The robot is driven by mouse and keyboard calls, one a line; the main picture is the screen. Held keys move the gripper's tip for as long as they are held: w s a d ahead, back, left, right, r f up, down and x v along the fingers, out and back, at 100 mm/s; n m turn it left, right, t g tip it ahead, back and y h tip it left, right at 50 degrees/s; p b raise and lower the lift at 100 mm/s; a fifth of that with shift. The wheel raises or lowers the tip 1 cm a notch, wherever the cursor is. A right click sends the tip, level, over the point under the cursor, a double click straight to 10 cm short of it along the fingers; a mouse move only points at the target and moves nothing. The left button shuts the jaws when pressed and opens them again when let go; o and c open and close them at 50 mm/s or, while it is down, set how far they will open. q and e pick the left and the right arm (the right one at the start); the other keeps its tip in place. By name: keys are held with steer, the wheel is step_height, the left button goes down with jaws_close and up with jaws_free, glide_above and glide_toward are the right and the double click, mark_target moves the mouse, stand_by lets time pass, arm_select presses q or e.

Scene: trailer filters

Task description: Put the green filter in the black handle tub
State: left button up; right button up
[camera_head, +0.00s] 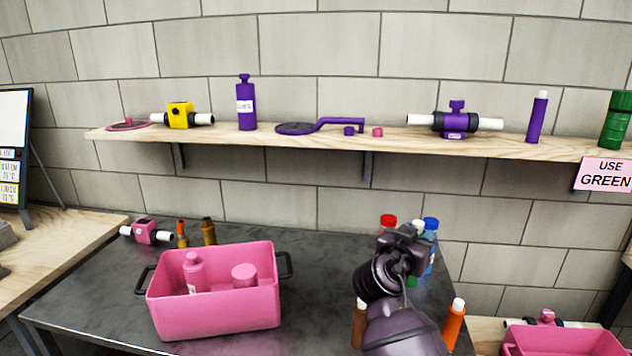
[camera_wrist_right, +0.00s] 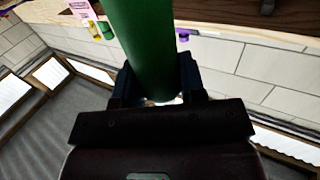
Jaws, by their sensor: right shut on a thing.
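A green cylinder, the green filter (camera_wrist_right: 142,38), stands between the fingers of my right gripper (camera_wrist_right: 157,82) in the right wrist view. The gripper is shut on it. In the head view my right gripper (camera_head: 408,242) is over the right part of the dark table, and it mostly hides the held filter. The black handle tub (camera_head: 215,312) is pink with a black handle at each end. It stands on the table to the left of the gripper, with a pink bottle and a pink round piece inside. My left gripper is not in view.
Bottles with red, white and blue caps (camera_head: 431,225) stand close behind my right gripper. An orange bottle (camera_head: 454,322) is beside the arm. Another pink tub (camera_head: 565,343) is at lower right. The wooden shelf (camera_head: 400,137) holds purple parts and another green item (camera_head: 615,122).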

steer(key=s+a+r+n+t+y, duration=0.35)
steer(key=a+n+y, duration=0.2)
steer(key=y, duration=0.25)
steer(key=s+d+f+n+t+y, duration=0.1)
steer(key=s+f+n+y, duration=0.2)
steer(key=s+f, duration=0.9)
step_height(320, 180, down, 2)
steer(key=shift+s+f+y, duration=0.2)
steer(key=shift+s+y, duration=0.15)
steer(key=shift+y, duration=0.25)
